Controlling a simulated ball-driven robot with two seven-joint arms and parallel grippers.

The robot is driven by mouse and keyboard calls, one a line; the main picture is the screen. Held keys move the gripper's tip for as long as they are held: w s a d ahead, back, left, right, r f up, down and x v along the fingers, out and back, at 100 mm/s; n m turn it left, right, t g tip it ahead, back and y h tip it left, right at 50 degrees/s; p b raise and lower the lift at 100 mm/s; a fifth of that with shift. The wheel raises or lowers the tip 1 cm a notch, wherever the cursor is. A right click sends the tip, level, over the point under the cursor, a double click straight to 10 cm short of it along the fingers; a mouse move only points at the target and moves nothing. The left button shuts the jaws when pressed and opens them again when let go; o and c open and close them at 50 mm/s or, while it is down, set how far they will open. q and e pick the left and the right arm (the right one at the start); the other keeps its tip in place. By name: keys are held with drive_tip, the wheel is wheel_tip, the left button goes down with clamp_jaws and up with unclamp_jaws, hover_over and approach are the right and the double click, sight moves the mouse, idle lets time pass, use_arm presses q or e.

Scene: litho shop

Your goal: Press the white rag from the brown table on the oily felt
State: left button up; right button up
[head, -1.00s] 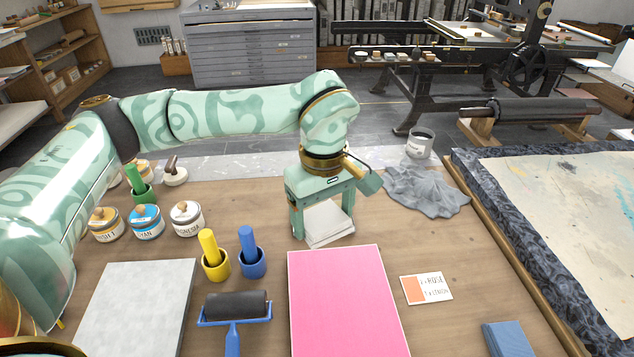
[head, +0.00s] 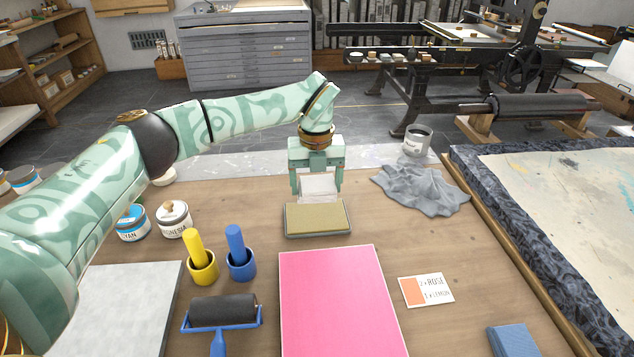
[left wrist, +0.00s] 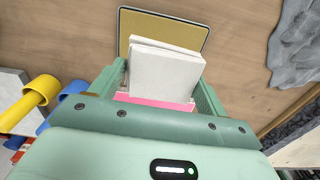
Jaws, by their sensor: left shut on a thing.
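My left gripper (head: 317,184) is shut on the folded white rag (head: 318,188), which hangs between its fingers. In the left wrist view the rag (left wrist: 165,72) is a thick pale block that overlaps the near part of the tan felt (left wrist: 168,27). In the head view the felt (head: 318,218) lies flat in a shallow grey-rimmed tray on the brown table (head: 240,185). The rag shows at the tray's far edge; I cannot tell whether it touches the felt. My right gripper is not in view.
A bright pink sheet (head: 338,305) lies in front of the felt tray. Yellow (head: 202,262) and blue (head: 240,258) handled tools in cups and a roller (head: 222,312) stand left of it. A crumpled grey cloth (head: 420,190) and tin (head: 416,142) are at right.

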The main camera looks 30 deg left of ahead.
sight(316, 215)
use_arm(q)
wheel_tip(316, 215, down, 4)
drive_tip(key=shift+r+b, duration=0.2)
drive_tip(key=shift+b, duration=1.05)
drive_tip(key=shift+f+b, duration=0.65)
drive_tip(key=shift+f, duration=0.15)
drive_tip(key=shift+f+b, duration=0.35)
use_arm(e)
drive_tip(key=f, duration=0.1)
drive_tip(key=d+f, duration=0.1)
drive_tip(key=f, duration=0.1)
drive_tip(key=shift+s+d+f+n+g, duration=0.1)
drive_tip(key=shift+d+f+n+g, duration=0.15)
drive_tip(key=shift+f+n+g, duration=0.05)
use_arm(q)
drive_tip(key=shift+f, duration=0.2)
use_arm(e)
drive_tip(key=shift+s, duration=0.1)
use_arm(q)
drive_tip(key=shift+f, duration=0.25)
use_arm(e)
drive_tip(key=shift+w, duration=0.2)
